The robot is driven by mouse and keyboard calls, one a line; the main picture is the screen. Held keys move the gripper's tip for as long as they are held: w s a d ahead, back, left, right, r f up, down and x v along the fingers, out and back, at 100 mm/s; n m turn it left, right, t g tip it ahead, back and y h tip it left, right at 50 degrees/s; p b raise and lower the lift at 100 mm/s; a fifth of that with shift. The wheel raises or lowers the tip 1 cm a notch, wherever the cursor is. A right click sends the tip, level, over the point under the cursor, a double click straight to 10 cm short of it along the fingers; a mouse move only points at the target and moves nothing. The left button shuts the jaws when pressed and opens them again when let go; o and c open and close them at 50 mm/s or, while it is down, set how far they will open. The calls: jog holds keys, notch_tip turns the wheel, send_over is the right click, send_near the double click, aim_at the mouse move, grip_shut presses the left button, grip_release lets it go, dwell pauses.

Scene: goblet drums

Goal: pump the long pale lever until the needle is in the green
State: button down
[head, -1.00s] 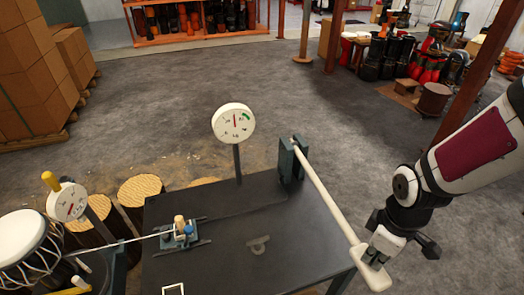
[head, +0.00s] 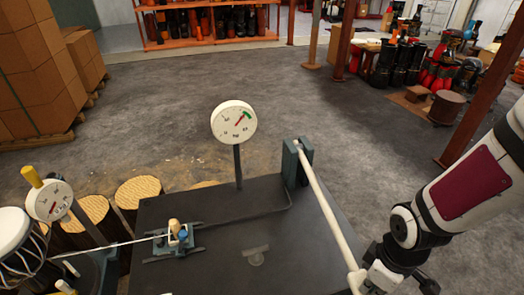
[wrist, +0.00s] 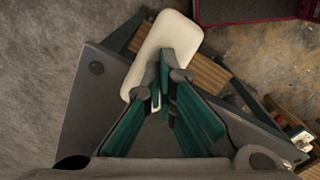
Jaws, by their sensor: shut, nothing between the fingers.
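The long pale lever (head: 327,207) runs from a dark green pivot bracket (head: 297,163) on the black table down toward the lower right, its end cut off by the frame. In the wrist view its wide pale end paddle (wrist: 165,45) lies under my gripper (wrist: 170,78). My gripper is shut and empty, its fingertips over the paddle; I cannot tell whether they touch. In the head view my gripper (head: 380,280) is by the lever's lower end. The white dial (head: 233,122) stands on a post; its red needle points up and right, its tip close to the green mark.
The black table (head: 215,215) carries a small clamp device (head: 178,238) with a cord leading left to a drum (head: 15,235). A second dial (head: 49,200) stands at the left. Log stumps (head: 138,192) are behind it.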

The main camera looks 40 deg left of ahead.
notch_tip(320, 180, up, 17)
jog(key=p, duration=1)
jog(key=shift+s+d, duration=0.4)
jog(key=shift+r, duration=0.1)
